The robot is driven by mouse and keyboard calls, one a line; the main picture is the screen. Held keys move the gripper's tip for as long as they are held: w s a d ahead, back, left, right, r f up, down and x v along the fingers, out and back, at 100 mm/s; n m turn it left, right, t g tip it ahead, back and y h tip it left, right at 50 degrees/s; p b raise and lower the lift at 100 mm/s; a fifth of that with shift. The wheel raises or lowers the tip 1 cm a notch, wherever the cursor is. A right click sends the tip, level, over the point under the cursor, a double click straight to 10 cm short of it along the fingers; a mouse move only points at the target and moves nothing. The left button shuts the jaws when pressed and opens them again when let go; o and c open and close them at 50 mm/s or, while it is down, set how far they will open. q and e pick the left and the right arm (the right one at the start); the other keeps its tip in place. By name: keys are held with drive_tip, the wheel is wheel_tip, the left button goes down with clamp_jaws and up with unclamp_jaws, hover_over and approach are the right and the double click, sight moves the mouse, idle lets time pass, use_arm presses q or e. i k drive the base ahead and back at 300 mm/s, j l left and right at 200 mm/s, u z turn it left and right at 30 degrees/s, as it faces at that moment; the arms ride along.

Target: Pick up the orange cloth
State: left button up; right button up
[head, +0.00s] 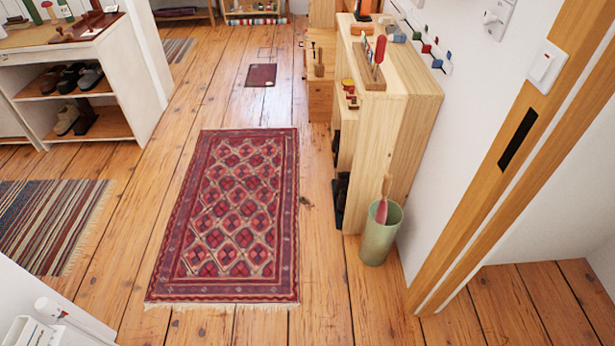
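I cannot make out an orange cloth in the head view. A small orange-red item (364,7) shows at the top edge, on the far end of the wooden cabinet, too small and cut off to identify. Neither of my grippers is in view.
A red patterned rug (232,215) lies on the plank floor ahead. A wooden cabinet (400,130) and a green bin (380,235) stand at right, by a doorway frame (500,170). A white shoe shelf (150,70) and striped rug (45,220) are at left.

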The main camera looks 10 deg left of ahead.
sight(356, 28)
drive_tip(key=i+j+u, duration=0.35)
drive_tip(key=i, duration=0.6)
drive_tip(key=i+u, duration=0.35)
drive_tip(key=i, duration=0.65)
drive_tip(key=i+z, duration=0.15)
drive_tip(key=i, duration=0.45)
drive_tip(key=i+j+z, duration=0.1)
drive_tip(key=i, duration=0.5)
drive_tip(key=i+j+z, duration=0.15)
drive_tip(key=i+j, duration=0.15)
drive_tip(key=i, duration=0.3)
drive_tip(key=i+j+z, duration=0.15)
drive_tip(key=i+z, duration=0.2)
drive_tip(key=z, duration=0.15)
drive_tip(key=i+j+z, duration=0.3)
drive_tip(key=z, duration=0.2)
drive_tip(key=i+j+z, duration=0.25)
drive_tip(key=j+z, duration=0.2)
drive_tip(key=i+j+z, duration=0.2)
drive_tip(key=j+z, duration=0.3)
